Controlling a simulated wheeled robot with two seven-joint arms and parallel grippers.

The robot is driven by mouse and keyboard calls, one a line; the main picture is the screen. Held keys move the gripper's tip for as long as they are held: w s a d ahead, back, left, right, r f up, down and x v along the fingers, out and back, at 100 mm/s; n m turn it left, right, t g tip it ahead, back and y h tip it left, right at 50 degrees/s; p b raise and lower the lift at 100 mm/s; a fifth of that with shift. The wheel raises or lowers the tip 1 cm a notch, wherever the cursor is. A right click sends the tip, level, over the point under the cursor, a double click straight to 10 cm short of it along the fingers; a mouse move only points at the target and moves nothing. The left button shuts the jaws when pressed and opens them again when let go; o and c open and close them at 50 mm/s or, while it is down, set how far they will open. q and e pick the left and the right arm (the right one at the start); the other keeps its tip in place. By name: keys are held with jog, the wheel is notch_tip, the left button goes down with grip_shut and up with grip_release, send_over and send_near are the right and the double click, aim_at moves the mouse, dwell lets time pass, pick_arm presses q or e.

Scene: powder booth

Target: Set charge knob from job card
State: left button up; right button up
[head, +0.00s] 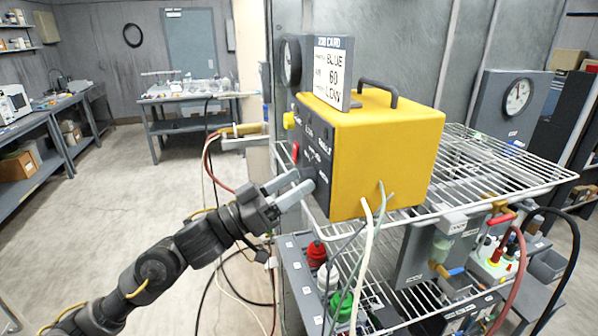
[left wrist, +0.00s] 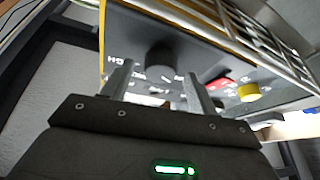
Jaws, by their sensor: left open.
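The yellow control box (head: 390,150) has a dark front panel with white lettering. The job card (head: 333,72) stands on its top and reads BLUE, 60 and LOW on its lines. In the left wrist view a round black knob (left wrist: 161,55) sits on the panel, with partly readable labels around it. My left gripper (head: 306,180) is at the panel's lower part, fingers open. In the left wrist view its fingertips (left wrist: 158,78) point at the panel on either side of the knob; I cannot tell whether they touch it. In the head view the knob is hard to make out near the fingers.
A yellow button (head: 289,120) and a red switch (head: 295,152) are on the same panel. The box stands on a white wire shelf (head: 480,165). Hoses and cables hang in front. A gauge (head: 517,97) is at right. The floor at left is clear.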

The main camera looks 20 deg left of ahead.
pick_arm(q)
jog(key=shift+w+d+r, duration=0.2)
jog(key=shift+w+d, duration=0.15)
jog(key=shift+d, duration=0.1)
jog(key=c, duration=1)
jog(key=shift+m, duration=0.4)
jog(key=m+g+h+b, duration=0.1)
jog(key=m, duration=0.1)
jog(key=m+g+h+b, duration=0.1)
jog(key=m, duration=0.2)
jog(key=shift+a+f, duration=0.1)
jog(key=shift+f, duration=0.05)
jog(key=m+g+b, duration=0.1)
jog(key=m+g, duration=0.1)
jog(key=m, duration=0.1)
jog(key=m+g+h+b, duration=0.1)
jog(key=m+g+b, duration=0.1)
jog(key=m, duration=0.2)
jog(key=shift+w, duration=0.1)
jog(key=shift+m+b, duration=0.3)
jog(key=shift+m, duration=0.1)
